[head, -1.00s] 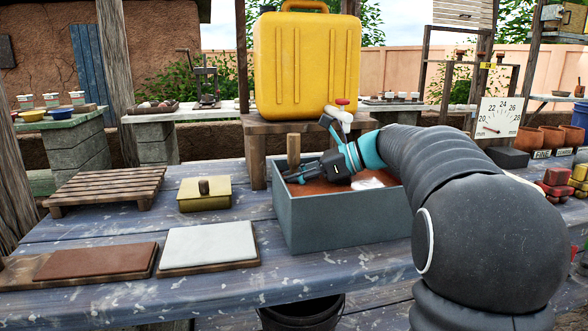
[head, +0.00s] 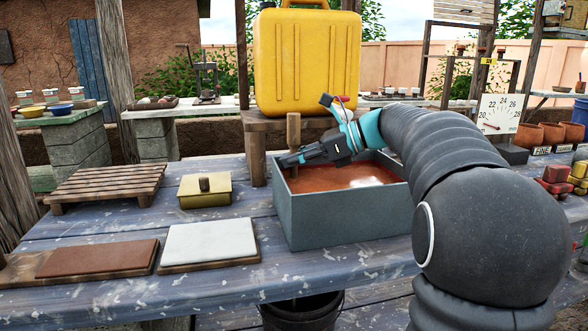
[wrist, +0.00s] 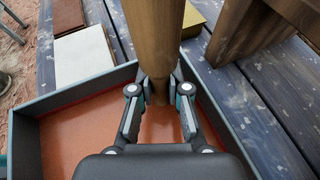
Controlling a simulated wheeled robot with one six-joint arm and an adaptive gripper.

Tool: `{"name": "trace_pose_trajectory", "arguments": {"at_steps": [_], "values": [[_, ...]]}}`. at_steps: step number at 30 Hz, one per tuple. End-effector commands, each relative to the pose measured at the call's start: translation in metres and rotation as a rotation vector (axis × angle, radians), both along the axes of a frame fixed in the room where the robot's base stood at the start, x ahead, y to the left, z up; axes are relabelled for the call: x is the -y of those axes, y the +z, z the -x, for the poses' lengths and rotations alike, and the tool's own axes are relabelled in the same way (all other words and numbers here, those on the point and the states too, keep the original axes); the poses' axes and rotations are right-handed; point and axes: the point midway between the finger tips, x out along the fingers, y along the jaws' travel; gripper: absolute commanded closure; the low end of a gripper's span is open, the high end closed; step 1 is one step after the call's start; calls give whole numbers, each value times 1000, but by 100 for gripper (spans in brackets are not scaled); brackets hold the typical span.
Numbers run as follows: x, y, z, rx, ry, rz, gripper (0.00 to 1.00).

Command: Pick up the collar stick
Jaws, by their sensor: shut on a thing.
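The collar stick (head: 293,130) is a brown wooden stick, standing about upright over the left end of the grey bin. In the wrist view the stick (wrist: 154,35) rises between the fingers, thick above and narrower at the jaws. My gripper (head: 286,162) is shut on it, reaching in from the right above the bin; in the wrist view the jaws (wrist: 159,88) press it from both sides. The stick's lower end is hidden by the gripper and the bin wall.
The grey bin (head: 345,219) holds reddish-brown liquid or slip. A yellow jerrycan (head: 306,65) stands on a wooden stand (head: 256,160) close behind it. A lidded yellow box (head: 205,192), slatted rack (head: 105,183), white slab (head: 209,241) and brown slab (head: 98,258) lie left.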

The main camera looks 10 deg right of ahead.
Motion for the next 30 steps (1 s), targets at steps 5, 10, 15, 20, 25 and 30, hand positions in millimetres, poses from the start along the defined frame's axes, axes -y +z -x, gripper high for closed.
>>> {"name": "trace_pose_trajectory", "arguments": {"at_steps": [5, 10, 15, 20, 25, 30], "values": [[0, 42, 0, 4, 1, 2, 100], [0, 83, -1, 4, 0, 2, 100], [0, 116, -1, 2, -1, 1, 100], [0, 134, 0, 1, -1, 0, 100], [0, 142, 0, 1, -1, 0, 100], [0, 144, 0, -1, 0, 0, 100]]}}
